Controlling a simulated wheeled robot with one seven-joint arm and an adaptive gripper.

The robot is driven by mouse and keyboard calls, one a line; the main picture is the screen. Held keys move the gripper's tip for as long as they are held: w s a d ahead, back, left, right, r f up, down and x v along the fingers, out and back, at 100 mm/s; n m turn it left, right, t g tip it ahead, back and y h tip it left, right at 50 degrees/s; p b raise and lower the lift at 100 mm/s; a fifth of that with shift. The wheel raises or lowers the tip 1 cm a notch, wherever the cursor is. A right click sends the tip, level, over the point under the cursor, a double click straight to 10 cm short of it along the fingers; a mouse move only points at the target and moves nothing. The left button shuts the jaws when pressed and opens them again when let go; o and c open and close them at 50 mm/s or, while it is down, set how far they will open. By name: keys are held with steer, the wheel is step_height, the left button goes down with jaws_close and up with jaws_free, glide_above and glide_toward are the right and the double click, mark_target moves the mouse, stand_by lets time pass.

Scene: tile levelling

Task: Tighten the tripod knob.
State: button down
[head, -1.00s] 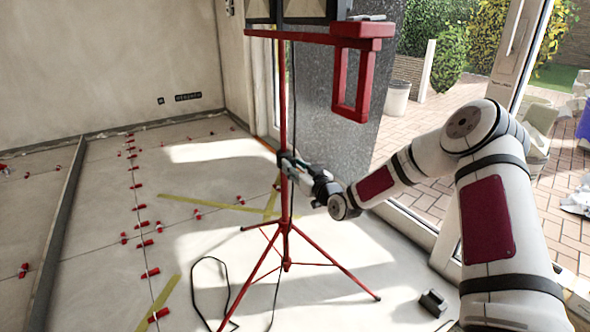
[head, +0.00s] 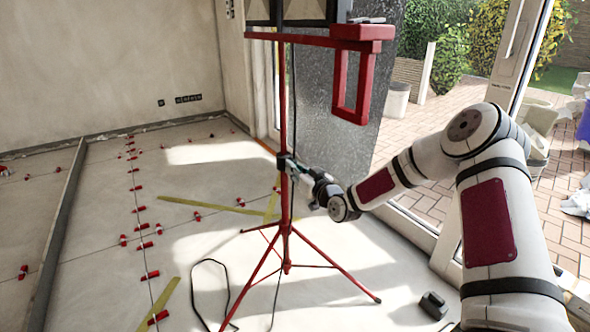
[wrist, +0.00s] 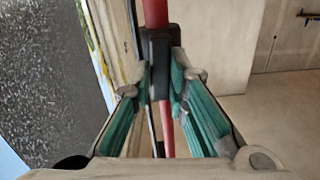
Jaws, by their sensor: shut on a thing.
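The red tripod (head: 284,215) stands upright on splayed legs on the tiled floor. A black clamp collar with the knob (head: 285,162) sits on its pole at mid-height. My gripper (head: 293,167) reaches it from the right. In the wrist view, my gripper's (wrist: 163,80) two teal-padded fingers stand on either side of the black knob part (wrist: 159,52), shut on it, with the red pole (wrist: 155,12) rising behind. The exact outline of the knob is partly hidden by the fingers.
Work lights (head: 300,10) and a red crossbar with a red frame (head: 352,85) hang above my arm. A cable (head: 205,285) lies by the tripod legs. Red levelling clips (head: 150,275) line the tile joints. A glass door opens on the right.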

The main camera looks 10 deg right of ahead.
steer(key=shift+d+f+m, duration=0.1)
steer(key=shift+m, duration=2.65)
steer(key=shift+d+f+m, duration=0.1)
steer(key=shift+f+m, duration=0.05)
steer(key=shift+m, duration=2.65)
steer(key=shift+d+f+m, duration=0.1)
steer(key=shift+m, duration=2.65)
steer(key=c, duration=1.6)
jaws_free()
steer(key=shift+o, duration=0.2)
steer(key=v, duration=1.2)
